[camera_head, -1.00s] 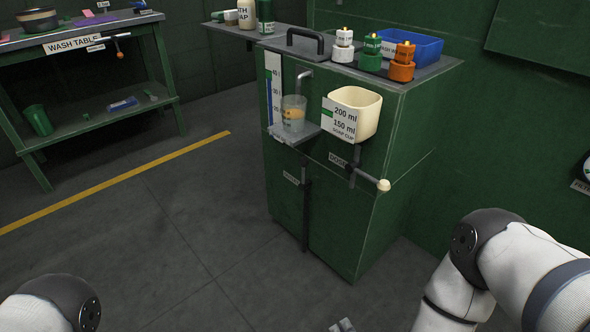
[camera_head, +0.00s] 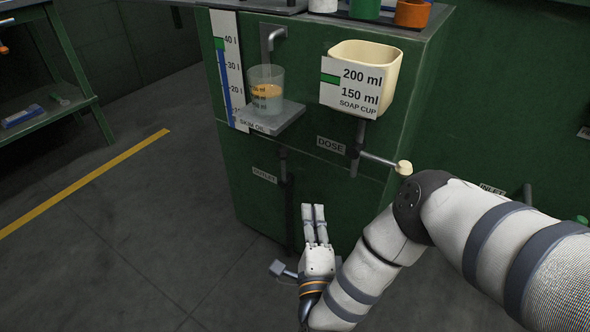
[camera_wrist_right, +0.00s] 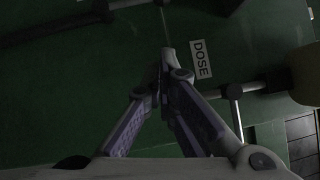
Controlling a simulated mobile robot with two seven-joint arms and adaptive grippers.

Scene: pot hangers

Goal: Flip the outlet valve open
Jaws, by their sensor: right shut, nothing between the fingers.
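The OUTLET label (camera_head: 264,175) is on the front of the green cabinet. Beside it, a dark vertical outlet pipe or lever (camera_head: 287,190) runs down the cabinet front; its lower part is hard to make out. My right gripper (camera_head: 314,208) points up in front of the cabinet, just right of this dark bar, with visible sideways space between them. Its fingers are together and empty. In the right wrist view the closed fingertips (camera_wrist_right: 168,60) are beside the DOSE label (camera_wrist_right: 199,58). My left gripper is out of view.
Above right, the DOSE lever (camera_head: 378,160) sticks out with a pale knob, under the cream soap cup (camera_head: 385,105). A beaker (camera_head: 266,92) stands on a small shelf (camera_head: 275,118) above the outlet. The floor left of the cabinet is free.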

